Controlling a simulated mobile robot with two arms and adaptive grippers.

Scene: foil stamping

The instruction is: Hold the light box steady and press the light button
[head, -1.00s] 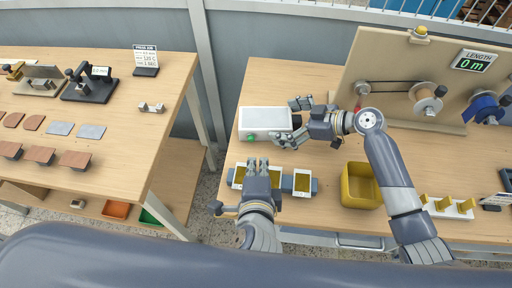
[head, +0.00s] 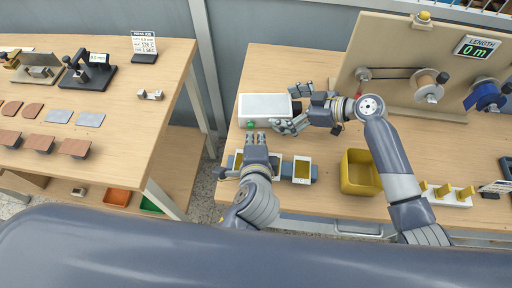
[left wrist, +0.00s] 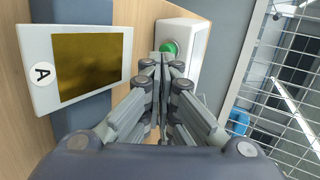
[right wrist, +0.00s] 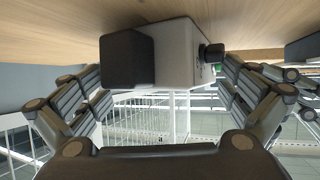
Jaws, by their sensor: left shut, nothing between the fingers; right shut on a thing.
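The white light box (head: 265,106) sits on the right table, with its green button (head: 251,125) on the near side. My right gripper (head: 292,108) is shut on the right end of the light box; in the right wrist view the box (right wrist: 180,55) is between the fingers. My left gripper (head: 255,136) is shut and empty, just in front of the green button. In the left wrist view the button (left wrist: 169,46) shows just beyond the closed fingertips (left wrist: 165,58). I cannot tell whether they touch it.
A yellow bin (head: 360,172) stands to the right. A board with spools (head: 430,85) stands behind it.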

